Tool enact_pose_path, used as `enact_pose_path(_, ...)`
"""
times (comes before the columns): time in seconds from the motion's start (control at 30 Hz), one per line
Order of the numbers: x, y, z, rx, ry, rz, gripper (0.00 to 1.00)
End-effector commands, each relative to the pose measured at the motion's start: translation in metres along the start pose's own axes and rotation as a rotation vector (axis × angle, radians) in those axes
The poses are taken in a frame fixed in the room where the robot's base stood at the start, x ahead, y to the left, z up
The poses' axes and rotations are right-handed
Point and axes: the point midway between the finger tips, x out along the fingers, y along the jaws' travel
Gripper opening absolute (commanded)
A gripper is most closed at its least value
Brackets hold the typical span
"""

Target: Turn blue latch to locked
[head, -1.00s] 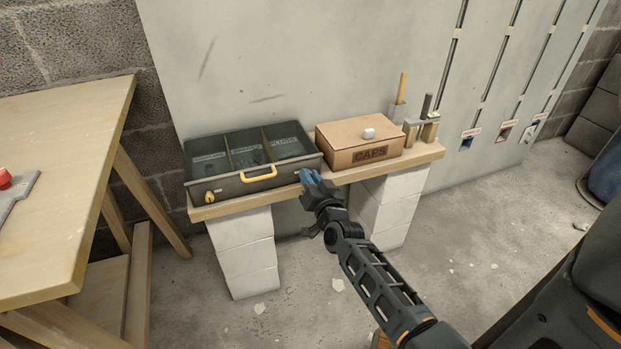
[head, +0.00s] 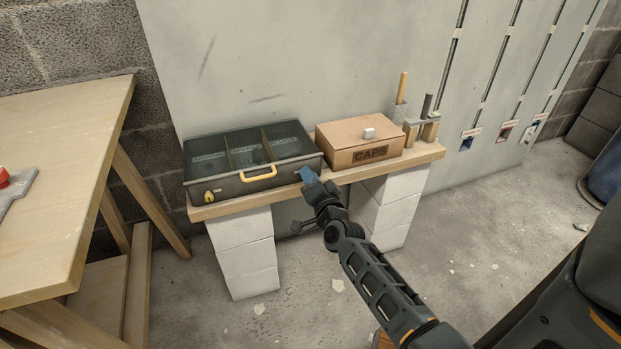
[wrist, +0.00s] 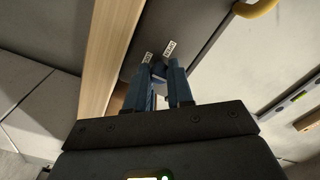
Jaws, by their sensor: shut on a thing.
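The dark grey case (head: 228,186) lies on the bench with its glass-like lid down over several compartments. My gripper (head: 309,175) is at the right end of the case's front face. In the wrist view its two blue fingers (wrist: 160,75) are shut on the blue latch (wrist: 158,68), a small dark blue piece at their tips. Two small white labels, the left label (wrist: 149,57) and the right label (wrist: 169,48), sit by the latch; I cannot read them surely. The fingers hide most of the latch, so its exact angle is unclear. In the head view the gripper hides it.
A yellow latch (head: 209,196) and a yellow handle (head: 259,174) are on the case's front. A cardboard CAPS box (head: 345,158) stands to its right on the wooden bench (head: 424,157). A wooden table (head: 60,180) is at left. The floor before the bench is mostly clear.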

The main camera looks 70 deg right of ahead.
Motion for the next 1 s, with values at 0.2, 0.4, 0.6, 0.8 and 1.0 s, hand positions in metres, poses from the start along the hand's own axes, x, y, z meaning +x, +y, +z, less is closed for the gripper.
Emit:
enact_pose_path(0.2, -0.001, 0.001, 0.000, 0.002, -0.001, 0.001, 0.00)
enact_pose_path(0.4, 0.000, 0.001, 0.000, 0.002, -0.001, 0.001, 0.31)
enact_pose_path(0.6, 0.000, 0.000, 0.000, 0.001, 0.000, 0.001, 0.47)
enact_pose_path(0.8, -0.001, 0.000, 0.000, 0.001, 0.000, 0.000, 0.47)
enact_pose_path(1.0, -0.019, 0.000, -0.001, 0.000, -0.003, 0.003, 0.47)
